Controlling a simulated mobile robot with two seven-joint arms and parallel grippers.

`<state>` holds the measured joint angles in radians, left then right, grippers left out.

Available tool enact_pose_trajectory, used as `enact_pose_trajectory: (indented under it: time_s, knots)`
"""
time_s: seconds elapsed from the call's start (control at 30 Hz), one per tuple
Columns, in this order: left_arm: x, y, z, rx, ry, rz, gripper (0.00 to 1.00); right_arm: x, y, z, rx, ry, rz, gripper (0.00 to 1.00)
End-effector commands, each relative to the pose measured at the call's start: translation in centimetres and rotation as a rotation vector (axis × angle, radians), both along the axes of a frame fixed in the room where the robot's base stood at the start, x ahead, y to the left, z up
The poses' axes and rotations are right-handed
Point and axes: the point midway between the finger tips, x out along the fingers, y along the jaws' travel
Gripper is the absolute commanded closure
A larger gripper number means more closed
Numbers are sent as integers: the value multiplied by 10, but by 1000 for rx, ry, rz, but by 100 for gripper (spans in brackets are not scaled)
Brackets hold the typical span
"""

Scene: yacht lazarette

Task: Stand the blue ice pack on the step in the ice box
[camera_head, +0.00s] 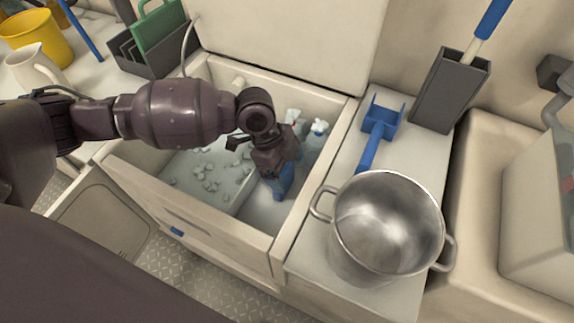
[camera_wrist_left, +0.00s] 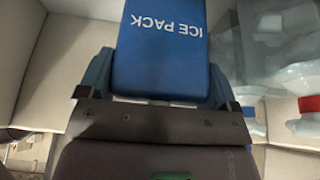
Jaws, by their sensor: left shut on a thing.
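The blue ice pack (camera_wrist_left: 163,50), with "ICE PACK" in white letters, is between the fingers of my left gripper (camera_wrist_left: 155,85) in the left wrist view. In the head view the left gripper reaches down into the open ice box (camera_head: 190,222), and part of the blue pack (camera_head: 282,182) shows below it. The pack is at the right part of the box, over or on the pale step (camera_head: 262,210); I cannot tell whether it touches. My left gripper is shut on the pack. My right gripper is not in view.
Loose ice (camera_head: 207,176) lies in the box's lower left part. Bottles (camera_head: 318,130) stand behind the pack at the box's back right. The raised lid (camera_head: 300,40) is behind.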

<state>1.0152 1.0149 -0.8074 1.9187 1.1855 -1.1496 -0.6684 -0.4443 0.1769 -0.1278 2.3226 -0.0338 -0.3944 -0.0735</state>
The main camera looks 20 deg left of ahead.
Motion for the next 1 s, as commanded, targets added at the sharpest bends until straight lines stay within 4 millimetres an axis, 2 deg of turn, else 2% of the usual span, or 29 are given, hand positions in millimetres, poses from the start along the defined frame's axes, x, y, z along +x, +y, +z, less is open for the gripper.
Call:
enact_pose_trajectory:
  time_s: [0.2,0.23,0.3,0.53,0.67,0.77,1.0]
  knots:
    - [0,0,-1,-1,-2,1,48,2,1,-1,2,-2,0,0]
    - [0,0,-1,0,-1,0,12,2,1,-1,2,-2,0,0]
    - [0,0,-1,0,-1,0,1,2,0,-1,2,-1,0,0]
    - [0,0,-1,0,-1,0,0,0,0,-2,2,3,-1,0]
    - [1,2,7,1,-4,1,0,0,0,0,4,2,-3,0]
    - [2,7,21,2,-8,1,0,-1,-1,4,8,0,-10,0]
    - [2,25,66,2,-13,1,0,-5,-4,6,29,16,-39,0]
